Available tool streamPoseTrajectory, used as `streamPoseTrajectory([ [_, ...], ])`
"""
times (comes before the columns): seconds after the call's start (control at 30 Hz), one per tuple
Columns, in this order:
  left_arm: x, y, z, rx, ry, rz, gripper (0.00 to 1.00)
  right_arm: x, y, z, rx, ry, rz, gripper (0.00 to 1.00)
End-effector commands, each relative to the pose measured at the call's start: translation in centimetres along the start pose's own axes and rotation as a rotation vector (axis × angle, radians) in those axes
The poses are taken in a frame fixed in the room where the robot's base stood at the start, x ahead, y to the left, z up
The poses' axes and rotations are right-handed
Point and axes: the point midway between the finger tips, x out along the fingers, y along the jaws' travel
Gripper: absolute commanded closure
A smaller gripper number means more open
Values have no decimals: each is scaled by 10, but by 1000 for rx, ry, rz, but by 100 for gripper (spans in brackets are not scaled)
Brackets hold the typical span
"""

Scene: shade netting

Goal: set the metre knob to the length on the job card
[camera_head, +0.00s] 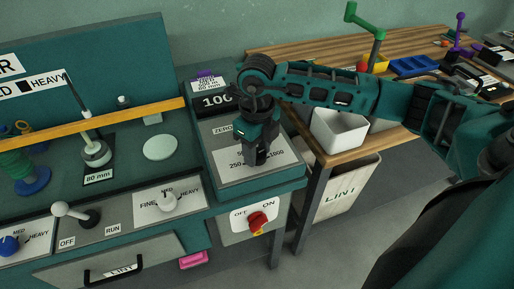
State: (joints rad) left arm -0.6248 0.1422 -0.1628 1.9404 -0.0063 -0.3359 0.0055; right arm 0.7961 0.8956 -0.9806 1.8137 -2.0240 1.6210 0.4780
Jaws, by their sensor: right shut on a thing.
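My right gripper (257,158) points down onto the dial plate (228,158) of the metre unit, where the numbers 250 and 1000 show around it. It is shut on the metre knob, which the fingers hide almost fully, so I cannot read its setting. A black display (216,101) behind it shows digits starting with 100, partly covered by my wrist. A small white card with a purple clip (207,80) stands above the display; its print is too small to read surely. My left gripper is not in view.
A red switch (258,222) marked OFF and ON sits on the front below the dial. A white bin (338,134) is right of my gripper.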

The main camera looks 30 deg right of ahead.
Motion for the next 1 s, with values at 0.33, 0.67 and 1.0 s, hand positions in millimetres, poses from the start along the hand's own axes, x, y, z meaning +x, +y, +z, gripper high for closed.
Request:
streamPoseTrajectory([
  [0.33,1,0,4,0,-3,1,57,0,0,0,-28,-1,1,87],
  [0.67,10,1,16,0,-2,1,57,2,0,0,-218,0,-2,87],
  [1.0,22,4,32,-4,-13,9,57,2,1,0,-537,-1,-3,87],
])
